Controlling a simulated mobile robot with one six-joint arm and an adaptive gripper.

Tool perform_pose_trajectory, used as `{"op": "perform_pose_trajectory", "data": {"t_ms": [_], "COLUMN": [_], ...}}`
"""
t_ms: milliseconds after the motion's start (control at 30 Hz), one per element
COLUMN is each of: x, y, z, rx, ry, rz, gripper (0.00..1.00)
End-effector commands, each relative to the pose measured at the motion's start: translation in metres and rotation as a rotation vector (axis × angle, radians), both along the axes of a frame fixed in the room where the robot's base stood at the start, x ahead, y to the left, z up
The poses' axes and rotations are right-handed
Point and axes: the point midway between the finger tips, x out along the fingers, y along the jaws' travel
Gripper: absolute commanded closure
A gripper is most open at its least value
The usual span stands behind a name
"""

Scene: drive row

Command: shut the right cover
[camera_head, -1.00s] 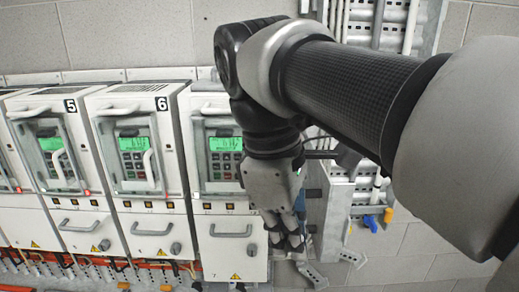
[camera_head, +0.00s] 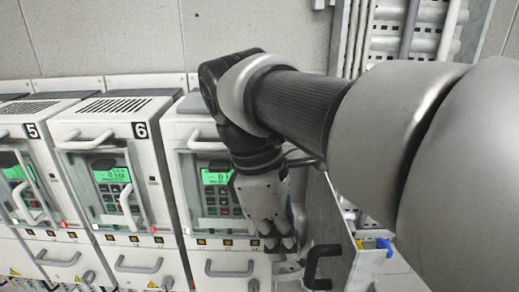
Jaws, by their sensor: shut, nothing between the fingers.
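My gripper (camera_head: 279,242) points down with its fingers shut and empty, in front of the right side of the rightmost drive (camera_head: 183,130). A grey panel (camera_head: 338,225) with a black handle (camera_head: 322,266) stands out from the wall just right of the gripper, apparently swung open. It looks like the right cover, but I cannot be sure. My arm hides part of it and its upper edge. I cannot tell whether the fingers touch it.
Drives numbered 5 (camera_head: 31,131) and 6 (camera_head: 139,130) stand in a row to the left, with green displays and protruding handles. Metal cable trays and conduits (camera_head: 410,30) run up the wall behind my arm. Blue and orange fittings (camera_head: 383,246) show at the right.

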Motion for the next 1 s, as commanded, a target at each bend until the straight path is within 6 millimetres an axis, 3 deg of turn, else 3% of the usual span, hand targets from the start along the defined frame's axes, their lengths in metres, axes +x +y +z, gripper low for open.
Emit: {"op": "perform_pose_trajectory", "data": {"t_ms": [233,733,1000], "x": [-0.001,-0.003,-0.016], "y": [-0.006,-0.009,-0.037], "z": [-0.021,-0.023,-0.023], "rx": [0.001,0.001,0.002], "ry": [-0.001,-0.002,-0.004], "rz": [-0.001,0.01,0.114], "gripper": [1.0,1.0,1.0]}}
